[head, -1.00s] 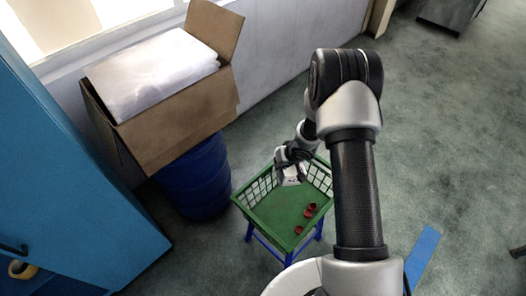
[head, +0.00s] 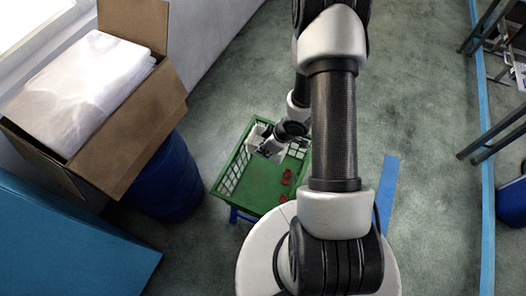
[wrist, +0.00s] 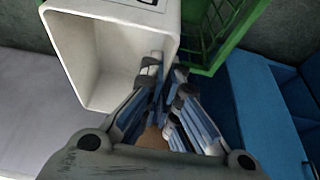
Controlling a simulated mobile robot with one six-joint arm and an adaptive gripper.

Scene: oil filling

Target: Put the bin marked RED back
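A white open bin (wrist: 105,55) fills the upper left of the wrist view; its inside looks empty. A dark-framed label (wrist: 148,3) on it is cut off by the top edge, so I cannot read it. My gripper (wrist: 165,75) is closed on the bin's side wall, one finger inside and one outside. In the head view, my gripper (head: 268,148) and the partly hidden white bin (head: 257,134) are over the far left part of a green crate (head: 232,172). Several red parts (head: 286,178) lie in the crate.
The crate stands on a blue frame (head: 240,215). A blue cabinet (head: 70,245) is at lower left.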

